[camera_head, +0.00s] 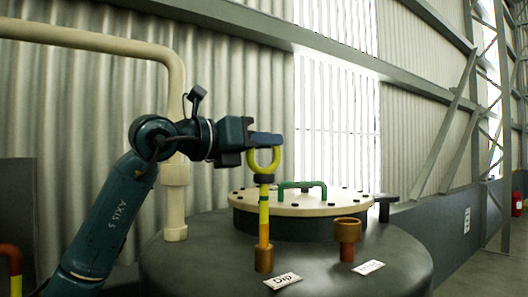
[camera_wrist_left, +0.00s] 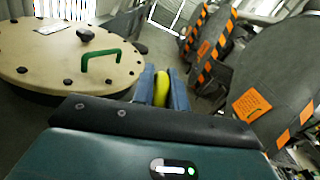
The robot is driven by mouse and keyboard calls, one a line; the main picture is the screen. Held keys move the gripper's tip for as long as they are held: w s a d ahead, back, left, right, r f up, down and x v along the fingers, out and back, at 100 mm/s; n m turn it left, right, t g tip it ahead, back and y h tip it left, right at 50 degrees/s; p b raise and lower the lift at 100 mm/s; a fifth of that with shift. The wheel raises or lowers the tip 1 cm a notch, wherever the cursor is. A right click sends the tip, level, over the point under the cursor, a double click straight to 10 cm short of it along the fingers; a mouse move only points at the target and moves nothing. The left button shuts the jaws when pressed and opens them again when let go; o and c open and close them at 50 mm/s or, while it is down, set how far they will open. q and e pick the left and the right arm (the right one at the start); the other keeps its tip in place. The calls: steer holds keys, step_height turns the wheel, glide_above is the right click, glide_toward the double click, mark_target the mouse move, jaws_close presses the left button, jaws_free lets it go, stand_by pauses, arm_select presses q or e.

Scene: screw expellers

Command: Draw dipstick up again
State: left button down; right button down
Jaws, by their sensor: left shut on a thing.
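The dipstick (camera_head: 264,215) is a yellow rod with a yellow ring handle at its top. In the head view it stands upright, its lower end in a copper-coloured tube (camera_head: 264,259) on top of a dark tank (camera_head: 190,262). My left gripper (camera_head: 266,140) is shut on the upper part of the ring. In the left wrist view the yellow handle (camera_wrist_left: 161,88) sits between the two blue-grey fingers (camera_wrist_left: 160,90). The rod's lower tip is hidden in the tube or behind its rim. A label reading "Dip" (camera_head: 282,281) lies in front of the tube. My right gripper is not in view.
A round bolted lid (camera_head: 300,205) with a green handle (camera_head: 302,186) is behind the dipstick. A second copper-coloured fitting (camera_head: 347,236) stands to the right with its own label (camera_head: 368,267). A cream pipe (camera_head: 175,190) rises at the left, behind my arm.

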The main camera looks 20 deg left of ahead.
arm_select(q)
step_height(320, 180, up, 4)
steer(key=shift+f+p, duration=0.1)
steer(key=shift+p, duration=0.65)
steer(key=shift+r+p, duration=0.35)
steer(key=shift+r, duration=0.2)
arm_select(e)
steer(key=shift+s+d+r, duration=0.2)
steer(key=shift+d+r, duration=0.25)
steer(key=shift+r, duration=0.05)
arm_select(q)
steer(key=c, duration=1.5)
jaws_free()
steer(key=shift+d+f, duration=0.1)
steer(key=shift+o, duration=0.2)
